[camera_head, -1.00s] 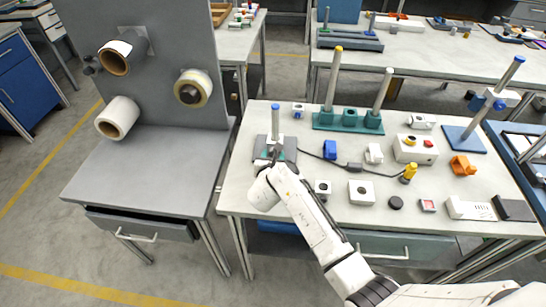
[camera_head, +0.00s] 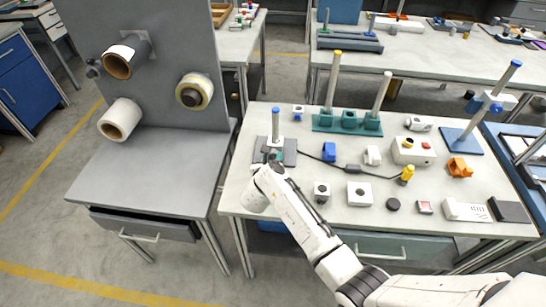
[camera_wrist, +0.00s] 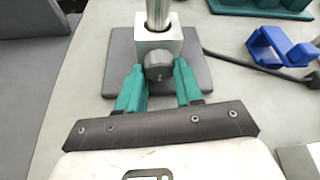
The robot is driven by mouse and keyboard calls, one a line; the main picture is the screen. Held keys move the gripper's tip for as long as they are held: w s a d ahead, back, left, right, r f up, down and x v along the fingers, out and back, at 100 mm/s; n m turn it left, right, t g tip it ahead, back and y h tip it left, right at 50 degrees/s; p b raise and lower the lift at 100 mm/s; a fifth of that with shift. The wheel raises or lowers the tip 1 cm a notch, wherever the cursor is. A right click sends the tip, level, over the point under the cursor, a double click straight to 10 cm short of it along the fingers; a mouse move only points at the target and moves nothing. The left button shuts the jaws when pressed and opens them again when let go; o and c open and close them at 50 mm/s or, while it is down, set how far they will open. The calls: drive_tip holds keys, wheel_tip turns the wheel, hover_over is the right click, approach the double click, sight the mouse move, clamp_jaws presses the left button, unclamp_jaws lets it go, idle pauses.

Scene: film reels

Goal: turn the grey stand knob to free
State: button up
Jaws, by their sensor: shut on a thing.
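The grey stand has a dark flat base (camera_wrist: 198,48), a pale square block (camera_wrist: 172,39) and an upright metal post. A round dark grey knob (camera_wrist: 158,66) sits on the near face of the block. My gripper (camera_wrist: 158,76) has its teal fingers on either side of the knob and is shut on it. In the head view the stand's post (camera_head: 275,124), with a blue cap, rises at the left of the white table. My gripper (camera_head: 271,157) is at its foot and hides the knob there. The knob's marked setting is not readable.
A blue clip (camera_head: 329,151) and a black cable lie right of the stand. A teal rack (camera_head: 335,123) with posts stands behind. Small white blocks (camera_head: 359,194) sit in front to the right. A grey reel bench (camera_head: 140,170) stands to the left.

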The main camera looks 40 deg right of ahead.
drive_tip(key=o, duration=1)
drive_tip(key=shift+o, duration=0.2)
drive_tip(key=v, duration=1)
drive_tip(key=shift+s+a, duration=0.25)
drive_tip(key=shift+a, duration=0.05)
drive_tip(key=shift+r, duration=0.1)
